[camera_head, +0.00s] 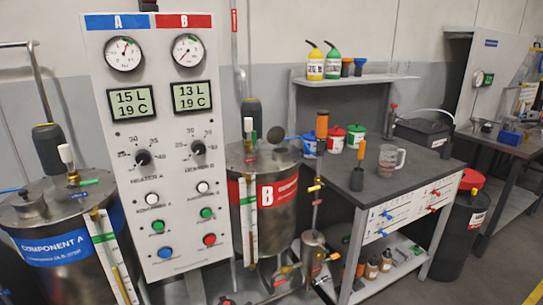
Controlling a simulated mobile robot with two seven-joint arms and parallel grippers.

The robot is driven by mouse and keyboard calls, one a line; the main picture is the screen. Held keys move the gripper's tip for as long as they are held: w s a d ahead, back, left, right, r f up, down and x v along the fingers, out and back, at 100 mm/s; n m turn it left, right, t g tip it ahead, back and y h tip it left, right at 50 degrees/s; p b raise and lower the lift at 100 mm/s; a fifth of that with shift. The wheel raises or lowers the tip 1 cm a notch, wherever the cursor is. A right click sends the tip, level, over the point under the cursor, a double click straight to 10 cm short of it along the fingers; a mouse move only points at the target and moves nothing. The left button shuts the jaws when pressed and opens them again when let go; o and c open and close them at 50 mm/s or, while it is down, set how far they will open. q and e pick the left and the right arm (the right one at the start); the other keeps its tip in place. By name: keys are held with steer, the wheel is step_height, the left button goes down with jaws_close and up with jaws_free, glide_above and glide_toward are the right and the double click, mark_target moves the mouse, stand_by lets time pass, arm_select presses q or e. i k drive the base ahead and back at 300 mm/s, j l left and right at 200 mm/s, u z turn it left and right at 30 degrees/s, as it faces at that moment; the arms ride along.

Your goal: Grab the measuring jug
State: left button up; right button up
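The measuring jug (388,160) is a small, clear vessel with a reddish tint and a handle on its right side. It stands upright on the dark top of the workbench (415,177), right of the picture's middle. No gripper touches it. Neither my left nor my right gripper shows in the head view.
A dark tool with an orange handle (357,177) stands left of the jug. Red (336,139) and green (355,135) lidded pots sit behind it, and a black box (423,131) is at the back right. Tank B (265,200) and the control panel (160,130) stand left of the bench.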

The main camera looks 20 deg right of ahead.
mark_target(388, 155)
steer(key=z, duration=1.55)
steer(key=u, duration=0.5)
steer(key=i+l+u, duration=0.45)
steer(key=l+u, duration=0.25)
steer(key=i+l+u, duration=0.1)
steer(key=l, duration=0.15)
steer(key=i+l, duration=0.1)
steer(key=l, duration=0.2)
steer(key=i+l+u, duration=0.15)
steer(key=l, duration=0.15)
